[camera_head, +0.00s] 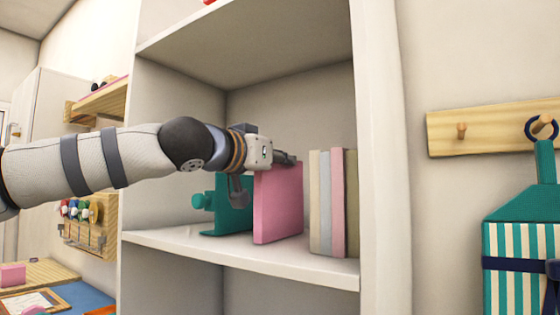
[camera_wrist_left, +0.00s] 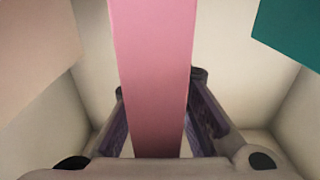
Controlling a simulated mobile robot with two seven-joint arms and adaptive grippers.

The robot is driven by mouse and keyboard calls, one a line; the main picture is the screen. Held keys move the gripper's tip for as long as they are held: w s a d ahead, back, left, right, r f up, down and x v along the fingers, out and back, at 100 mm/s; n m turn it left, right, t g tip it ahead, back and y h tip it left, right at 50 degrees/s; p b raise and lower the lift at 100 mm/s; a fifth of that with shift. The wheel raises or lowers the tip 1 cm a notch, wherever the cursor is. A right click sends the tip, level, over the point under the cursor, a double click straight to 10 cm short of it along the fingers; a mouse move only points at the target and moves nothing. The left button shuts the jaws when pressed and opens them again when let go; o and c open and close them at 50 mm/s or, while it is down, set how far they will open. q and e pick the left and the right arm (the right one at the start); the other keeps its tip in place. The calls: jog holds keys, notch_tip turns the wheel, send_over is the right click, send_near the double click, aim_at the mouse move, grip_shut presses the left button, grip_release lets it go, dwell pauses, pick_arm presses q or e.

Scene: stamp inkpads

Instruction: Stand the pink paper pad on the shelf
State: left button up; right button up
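The pink paper pad (camera_head: 279,203) is upright on the white shelf board (camera_head: 185,242), between a teal bookend (camera_head: 234,215) and a row of books (camera_head: 334,203). My left gripper (camera_head: 286,160) is at the pad's upper part, its arm reaching in from the left. In the left wrist view, the pad (camera_wrist_left: 155,70) runs up the middle between the two fingers (camera_wrist_left: 160,100). The fingertips lie against both its sides, so the gripper looks shut on it. Whether the pad's bottom bears fully on the board is hard to tell. My right gripper is not in view.
The shelf's right upright (camera_head: 380,150) stands just right of the books. A wooden peg rail (camera_head: 490,128) with a teal striped apron (camera_head: 520,240) hangs on the right wall. A blue-topped work surface (camera_head: 85,298) shows at lower left.

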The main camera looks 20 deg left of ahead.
pick_arm(q)
jog(key=o, duration=0.4)
